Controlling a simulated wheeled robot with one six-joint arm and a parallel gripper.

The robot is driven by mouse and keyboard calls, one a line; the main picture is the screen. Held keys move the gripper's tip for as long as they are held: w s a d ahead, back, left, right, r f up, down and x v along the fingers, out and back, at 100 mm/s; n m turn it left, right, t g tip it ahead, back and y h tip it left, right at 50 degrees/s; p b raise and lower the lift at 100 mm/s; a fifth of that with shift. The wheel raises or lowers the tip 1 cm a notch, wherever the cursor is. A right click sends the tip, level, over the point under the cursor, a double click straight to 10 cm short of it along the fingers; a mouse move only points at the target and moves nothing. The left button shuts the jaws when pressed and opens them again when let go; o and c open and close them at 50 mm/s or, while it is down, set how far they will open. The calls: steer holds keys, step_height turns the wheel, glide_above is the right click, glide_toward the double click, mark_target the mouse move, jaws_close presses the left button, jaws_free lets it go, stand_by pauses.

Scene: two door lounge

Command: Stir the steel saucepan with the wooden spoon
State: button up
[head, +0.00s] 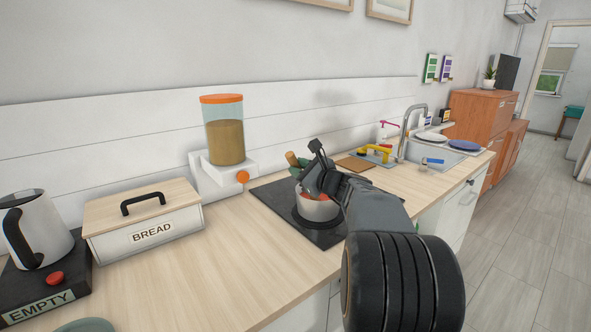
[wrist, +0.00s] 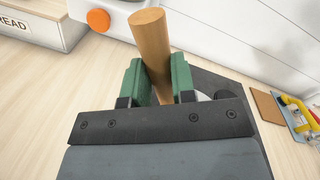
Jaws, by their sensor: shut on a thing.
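The steel saucepan (head: 318,211) stands on the black hob (head: 270,197), with something red showing at its rim. My gripper (head: 303,170) is over the pan and hides much of its opening. In the wrist view my gripper's green fingers (wrist: 157,78) are shut on the wooden spoon (wrist: 150,42), its round handle tilted and its end sticking up past them. The handle end of the spoon (head: 291,158) also shows left of the gripper in the head view. The spoon's lower end is hidden, so I cannot tell whether it touches the pan.
A dispenser (head: 224,135) with an orange lid stands behind left of the hob. A bread box (head: 143,220) and a kettle (head: 35,230) are further left. A brown board (head: 356,164) and a sink (head: 440,160) lie to the right. The counter front left of the hob is clear.

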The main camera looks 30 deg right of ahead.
steer(key=shift+w+d+p, duration=0.2)
steer(key=shift+w+d, duration=0.15)
steer(key=shift+d, duration=0.3)
steer(key=shift+w+d+p, duration=0.15)
steer(key=shift+w+d, duration=0.15)
steer(key=shift+d, duration=0.35)
steer(key=shift+s+a+r+p, duration=0.15)
steer(key=shift+a+r+p, duration=0.5)
steer(key=shift+r, duration=0.5)
steer(key=shift+s+a+r+p, duration=0.2)
steer(key=shift+a+r+p, duration=0.4)
steer(key=shift+r, duration=0.55)
steer(key=shift+s+a+r+p, duration=0.15)
steer(key=shift+a+r+p, duration=0.45)
steer(key=shift+r, duration=0.55)
steer(key=shift+a, duration=0.1)
steer(key=shift+r, duration=0.1)
steer(key=shift+r+p, duration=1.75)
steer(key=shift+r, duration=0.7)
